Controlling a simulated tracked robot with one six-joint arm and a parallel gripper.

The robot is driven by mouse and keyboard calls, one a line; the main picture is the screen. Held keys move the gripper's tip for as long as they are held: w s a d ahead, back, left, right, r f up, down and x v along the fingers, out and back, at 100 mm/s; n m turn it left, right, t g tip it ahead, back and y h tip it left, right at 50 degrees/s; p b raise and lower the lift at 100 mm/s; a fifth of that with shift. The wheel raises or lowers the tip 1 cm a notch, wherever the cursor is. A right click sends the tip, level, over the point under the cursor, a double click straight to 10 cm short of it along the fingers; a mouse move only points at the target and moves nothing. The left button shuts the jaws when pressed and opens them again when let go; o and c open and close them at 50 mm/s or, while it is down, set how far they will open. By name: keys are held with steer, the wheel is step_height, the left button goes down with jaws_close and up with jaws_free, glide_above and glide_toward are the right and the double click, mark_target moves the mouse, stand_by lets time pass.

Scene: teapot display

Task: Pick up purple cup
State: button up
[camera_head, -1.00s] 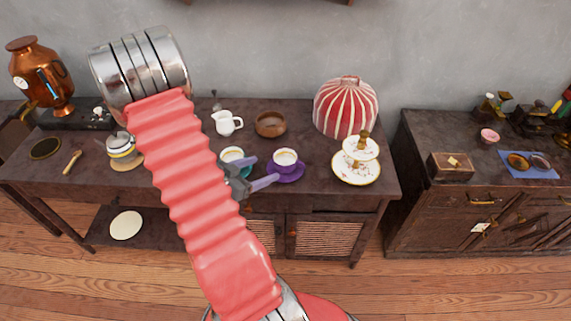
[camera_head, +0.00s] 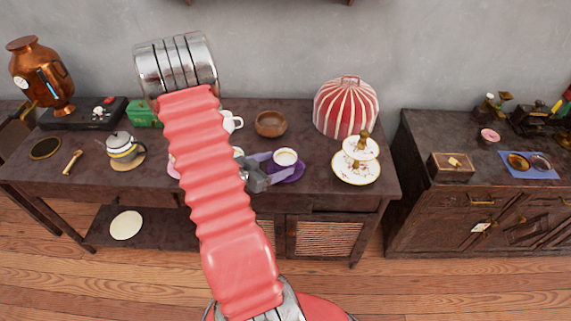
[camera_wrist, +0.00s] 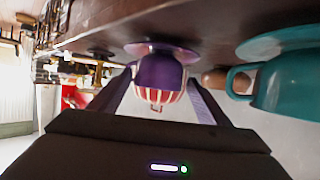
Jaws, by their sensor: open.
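The purple cup (camera_head: 285,157), pale inside, stands on its purple saucer (camera_head: 298,166) at the front middle of the dark table. My gripper (camera_head: 281,164) is open at the cup's left front, its fingers reaching to the cup. In the wrist view, which is turned over with the table at the top, the purple cup (camera_wrist: 158,74) shows between the spread fingertips (camera_wrist: 160,80). The purple saucer (camera_wrist: 150,47) is against the table there. I cannot tell whether the fingers touch the cup.
A teal cup (camera_wrist: 292,85) is close on the right in the wrist view; my arm mostly hides it in the head view. A wooden bowl (camera_head: 271,124) stands behind the purple cup, a tiered stand (camera_head: 356,172) to its right, and a striped dome (camera_head: 346,108) behind.

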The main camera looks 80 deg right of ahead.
mark_target(292, 159)
steer(key=shift+x, duration=2.55)
steer(key=shift+a+f, duration=0.1)
steer(key=shift+c, duration=0.6)
steer(key=c, duration=0.7)
steer(key=shift+c, duration=0.2)
step_height(292, 159, up, 10)
